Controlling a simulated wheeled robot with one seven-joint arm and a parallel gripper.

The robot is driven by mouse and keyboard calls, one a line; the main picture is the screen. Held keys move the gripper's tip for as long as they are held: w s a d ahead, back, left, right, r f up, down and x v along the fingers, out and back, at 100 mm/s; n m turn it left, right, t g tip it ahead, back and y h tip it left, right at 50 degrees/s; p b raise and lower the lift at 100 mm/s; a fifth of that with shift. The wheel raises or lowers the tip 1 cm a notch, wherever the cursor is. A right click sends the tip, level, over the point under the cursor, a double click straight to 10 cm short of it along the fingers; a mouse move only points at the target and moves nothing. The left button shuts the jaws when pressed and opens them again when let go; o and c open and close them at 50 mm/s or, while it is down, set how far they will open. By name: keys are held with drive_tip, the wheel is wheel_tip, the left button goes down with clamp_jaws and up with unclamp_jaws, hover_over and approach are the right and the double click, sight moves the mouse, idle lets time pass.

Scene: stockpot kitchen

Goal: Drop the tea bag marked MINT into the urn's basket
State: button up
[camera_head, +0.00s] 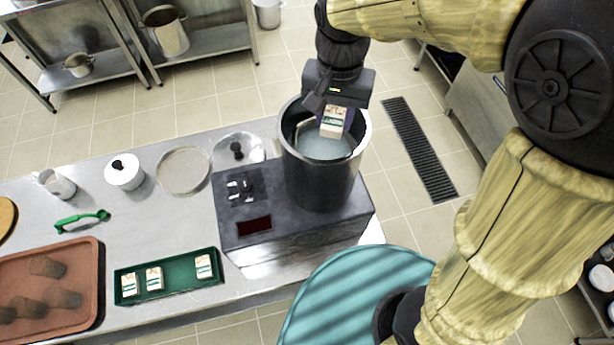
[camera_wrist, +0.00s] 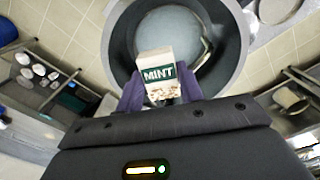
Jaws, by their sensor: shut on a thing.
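A white and green tea bag marked MINT (camera_wrist: 158,75) is between the fingers of my gripper (camera_wrist: 160,92), with its label facing the wrist camera. In the head view my gripper (camera_head: 333,108) is shut on the tea bag (camera_head: 333,122), just over the open mouth of the steel urn (camera_head: 318,180). The urn's round opening also shows in the wrist view (camera_wrist: 226,80), beyond the tea bag. Inside is a pale grey round surface (camera_head: 325,146); I cannot tell whether it is the basket or liquid.
The urn stands on a dark unit with a control panel (camera_head: 240,190). A green tray (camera_head: 180,285) holds three similar packets. A glass lid (camera_head: 238,150), a white lidded pot (camera_head: 124,172) and a brown tray (camera_head: 85,262) lie left on the counter.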

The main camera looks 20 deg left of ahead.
drive_tip(key=o, duration=1)
drive_tip(key=shift+r, duration=0.1)
wheel_tip(320, 180, up, 17)
drive_tip(key=shift+r+b, duration=0.15)
drive_tip(key=shift+b, duration=1)
